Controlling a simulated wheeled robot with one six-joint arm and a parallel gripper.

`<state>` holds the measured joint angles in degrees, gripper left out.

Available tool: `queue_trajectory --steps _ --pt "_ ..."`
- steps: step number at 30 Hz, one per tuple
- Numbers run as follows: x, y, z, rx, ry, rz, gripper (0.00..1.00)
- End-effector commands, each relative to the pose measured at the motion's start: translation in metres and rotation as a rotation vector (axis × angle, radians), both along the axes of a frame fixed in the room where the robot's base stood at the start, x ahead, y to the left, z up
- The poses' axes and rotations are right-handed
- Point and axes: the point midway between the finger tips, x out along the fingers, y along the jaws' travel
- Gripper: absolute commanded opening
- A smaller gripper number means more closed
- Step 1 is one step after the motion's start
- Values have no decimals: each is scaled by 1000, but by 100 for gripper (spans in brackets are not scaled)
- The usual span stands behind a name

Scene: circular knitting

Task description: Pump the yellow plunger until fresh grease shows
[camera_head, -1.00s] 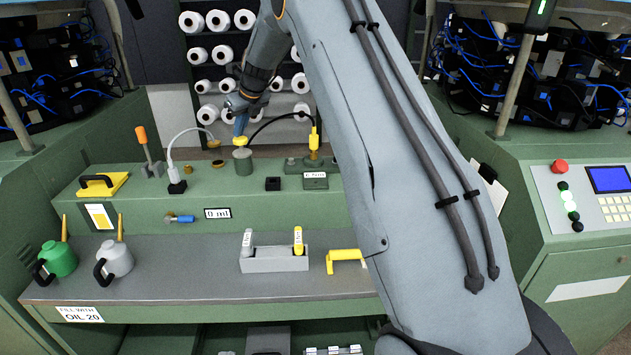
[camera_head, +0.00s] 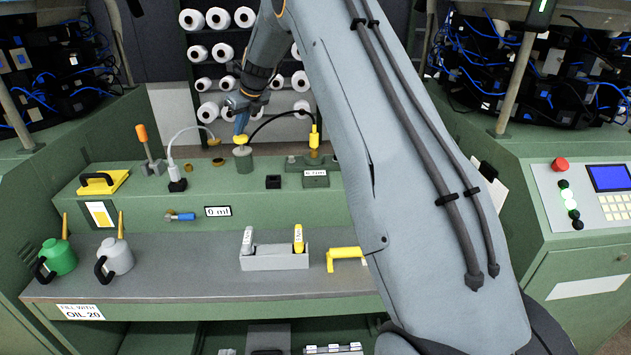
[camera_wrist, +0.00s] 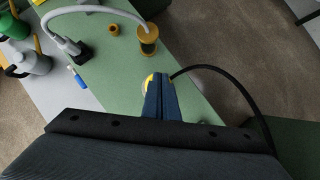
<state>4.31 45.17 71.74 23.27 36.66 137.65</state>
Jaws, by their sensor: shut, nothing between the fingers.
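The yellow plunger (camera_head: 240,139) stands on top of a green cylinder (camera_head: 244,162) on the green machine ledge. My gripper (camera_head: 240,127) is above it, pointing down, with blue fingers shut and empty. Its tips are at or just over the plunger's top; I cannot tell whether they touch. In the wrist view the shut fingers (camera_wrist: 160,80) cover most of the plunger, and a yellow edge (camera_wrist: 148,82) shows beside them. A black hose (camera_head: 275,120) arches from near the cylinder to a yellow fitting (camera_head: 314,137). I can make out no grease.
A white cable (camera_head: 172,148) and an orange-handled lever (camera_head: 146,147) stand left on the ledge. A grey holder (camera_head: 273,260) sits on the lower shelf.

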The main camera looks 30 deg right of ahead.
Motion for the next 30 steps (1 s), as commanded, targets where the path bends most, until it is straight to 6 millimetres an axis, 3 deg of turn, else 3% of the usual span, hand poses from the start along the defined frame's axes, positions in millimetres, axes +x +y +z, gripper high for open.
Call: queue_trajectory --steps 7,20,30 --pt "0 0 -11 0 1 -1 0" --pt "0 0 -15 0 2 1 0" --pt "-1 0 2 0 2 1 0"
